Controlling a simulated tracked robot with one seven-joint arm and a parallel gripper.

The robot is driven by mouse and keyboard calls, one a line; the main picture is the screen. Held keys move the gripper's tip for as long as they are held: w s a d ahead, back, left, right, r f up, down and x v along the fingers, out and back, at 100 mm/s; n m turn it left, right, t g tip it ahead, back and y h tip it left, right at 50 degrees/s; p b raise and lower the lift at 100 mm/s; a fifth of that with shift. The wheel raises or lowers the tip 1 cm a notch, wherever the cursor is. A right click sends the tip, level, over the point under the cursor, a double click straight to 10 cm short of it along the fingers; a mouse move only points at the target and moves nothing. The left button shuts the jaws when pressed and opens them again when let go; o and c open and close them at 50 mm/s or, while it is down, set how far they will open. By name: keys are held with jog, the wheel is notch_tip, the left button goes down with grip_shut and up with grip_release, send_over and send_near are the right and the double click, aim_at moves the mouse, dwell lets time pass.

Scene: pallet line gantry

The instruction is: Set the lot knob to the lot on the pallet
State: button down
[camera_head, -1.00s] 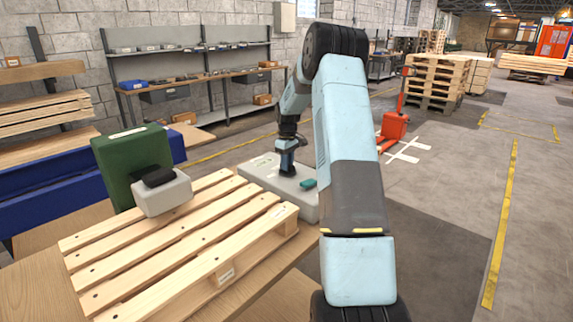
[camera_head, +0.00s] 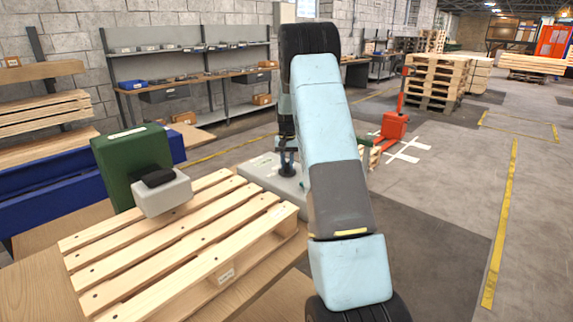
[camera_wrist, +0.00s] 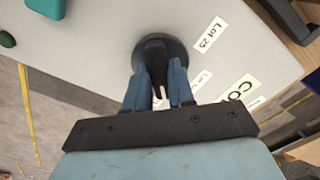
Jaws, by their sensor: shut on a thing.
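My gripper (camera_wrist: 160,92) is shut on the black lot knob (camera_wrist: 157,55) in the wrist view, one blue finger on each side of its grip. The knob's white mark points toward the bottom of that view. A "Lot 25" label (camera_wrist: 210,35) lies right of the knob; a second label (camera_wrist: 202,82) is partly hidden by a finger. The pale control box (camera_wrist: 90,60) carries them. In the head view my gripper (camera_head: 287,166) reaches down to this box (camera_head: 258,170). The wooden pallet (camera_head: 165,245) stands left of it, with a small label (camera_head: 226,275) too small to read.
A teal part (camera_wrist: 45,7) and a green button (camera_wrist: 7,39) sit on the box, left of the knob. A green unit with a grey block (camera_head: 130,165) stands at the pallet's far left. A red pallet jack (camera_head: 394,127) is on the floor behind my arm.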

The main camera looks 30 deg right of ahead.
aim_at(287, 164)
jog(key=shift+s+f+m, duration=0.1)
jog(key=shift+s+m, duration=0.05)
jog(key=shift+m, duration=0.95)
jog(key=c, duration=1)
grip_release()
jog(key=shift+o, duration=0.2)
notch_tip(287, 164, up, 14)
jog(key=shift+f, duration=0.1)
